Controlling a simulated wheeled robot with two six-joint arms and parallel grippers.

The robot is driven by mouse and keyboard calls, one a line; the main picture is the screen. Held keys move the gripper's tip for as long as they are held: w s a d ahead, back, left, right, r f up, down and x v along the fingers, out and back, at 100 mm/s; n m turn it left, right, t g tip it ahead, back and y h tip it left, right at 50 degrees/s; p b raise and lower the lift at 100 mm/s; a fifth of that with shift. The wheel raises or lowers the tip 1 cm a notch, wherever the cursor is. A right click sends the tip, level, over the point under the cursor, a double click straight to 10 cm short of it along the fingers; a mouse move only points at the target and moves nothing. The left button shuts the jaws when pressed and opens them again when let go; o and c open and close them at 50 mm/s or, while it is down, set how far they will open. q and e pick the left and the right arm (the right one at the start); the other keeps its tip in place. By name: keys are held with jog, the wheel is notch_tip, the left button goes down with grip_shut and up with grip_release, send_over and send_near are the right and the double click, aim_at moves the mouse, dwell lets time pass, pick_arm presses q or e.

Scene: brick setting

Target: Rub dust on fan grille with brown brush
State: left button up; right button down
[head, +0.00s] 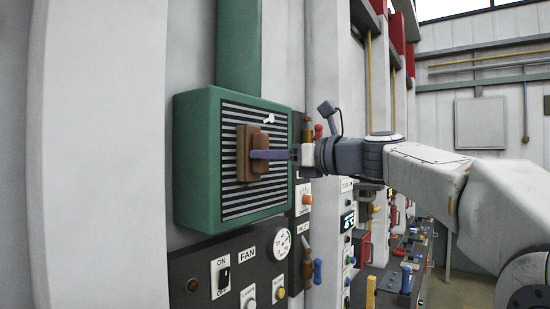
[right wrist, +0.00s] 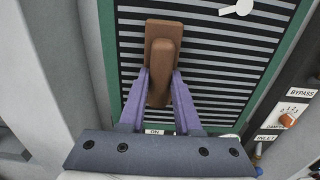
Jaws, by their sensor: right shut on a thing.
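The fan grille (head: 234,112) is a panel of black and light slats set in a green box on the wall; it also fills the top of the right wrist view (right wrist: 215,55). A small white patch, which looks like the dust (head: 268,118), is on its upper right part and shows at the wrist view's top edge (right wrist: 238,8). My right gripper (head: 258,154) has purple fingers shut on the brown brush (head: 261,138). The brush (right wrist: 163,50) is at the grille's middle, below and left of the patch; I cannot tell whether it touches the slats. My left gripper is out of view.
Below the box is a dark panel with a FAN switch (head: 224,275) and a round gauge (head: 282,244). Knobs and levers line the panel (head: 305,199) right of the box. A green duct (head: 238,45) rises above the box. The wall left of it is bare.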

jog(key=shift+s+a, duration=0.55)
jog(key=shift+s, duration=0.05)
jog(key=shift+d, duration=0.1)
jog(key=b+v, duration=0.1)
jog(key=v, duration=0.4)
jog(key=shift+s+d+b, duration=0.25)
jog(key=shift+d+b, duration=0.05)
jog(key=v, duration=0.3)
